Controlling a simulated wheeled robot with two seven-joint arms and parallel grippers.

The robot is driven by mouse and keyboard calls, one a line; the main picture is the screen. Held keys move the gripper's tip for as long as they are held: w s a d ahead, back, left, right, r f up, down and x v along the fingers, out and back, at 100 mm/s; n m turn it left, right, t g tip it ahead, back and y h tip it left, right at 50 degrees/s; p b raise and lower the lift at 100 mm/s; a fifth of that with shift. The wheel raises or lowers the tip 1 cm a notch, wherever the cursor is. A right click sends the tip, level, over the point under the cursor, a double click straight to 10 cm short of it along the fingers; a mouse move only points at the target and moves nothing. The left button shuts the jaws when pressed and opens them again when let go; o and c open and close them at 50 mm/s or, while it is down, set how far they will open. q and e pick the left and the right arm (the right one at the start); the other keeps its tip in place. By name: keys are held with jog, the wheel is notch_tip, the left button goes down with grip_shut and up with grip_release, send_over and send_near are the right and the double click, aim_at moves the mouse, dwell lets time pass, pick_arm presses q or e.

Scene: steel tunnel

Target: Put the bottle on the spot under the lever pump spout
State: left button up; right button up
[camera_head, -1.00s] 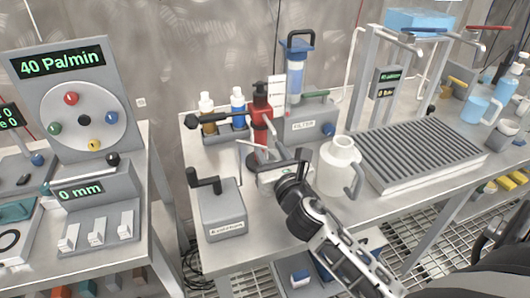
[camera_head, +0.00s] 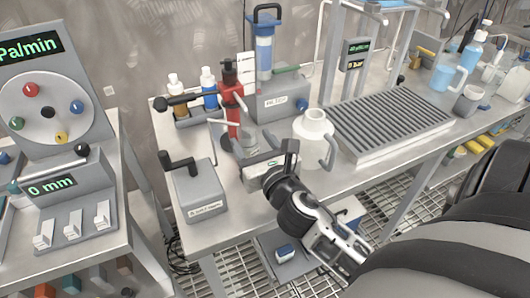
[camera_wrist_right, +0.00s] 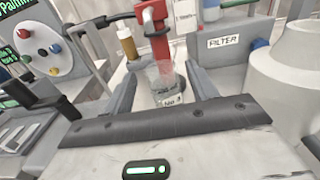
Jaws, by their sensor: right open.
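A small clear bottle with a white label (camera_wrist_right: 168,98) stands upright below the red lever pump (camera_wrist_right: 155,38) in the right wrist view. In the head view the bottle (camera_head: 249,143) is small and partly covered by my gripper, beside the red pump (camera_head: 232,105) with its black handle. My right gripper (camera_head: 247,152) is open in front of the pump. In the wrist view its two fingers (camera_wrist_right: 161,88) lie to either side of the bottle, with gaps visible. The spot under the bottle is hidden, and I cannot tell exact centring. My left gripper is out of view.
A white jug (camera_head: 312,140) stands close to the right of my gripper. A grey crank box (camera_head: 194,190) stands to its left. A filter unit (camera_head: 282,100) and a rack of small bottles (camera_head: 190,118) are behind. A ribbed tray (camera_head: 395,122) lies further right.

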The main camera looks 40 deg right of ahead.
jog(key=b+v, duration=0.1)
jog(key=v, duration=0.6)
jog(key=shift+s, duration=0.1)
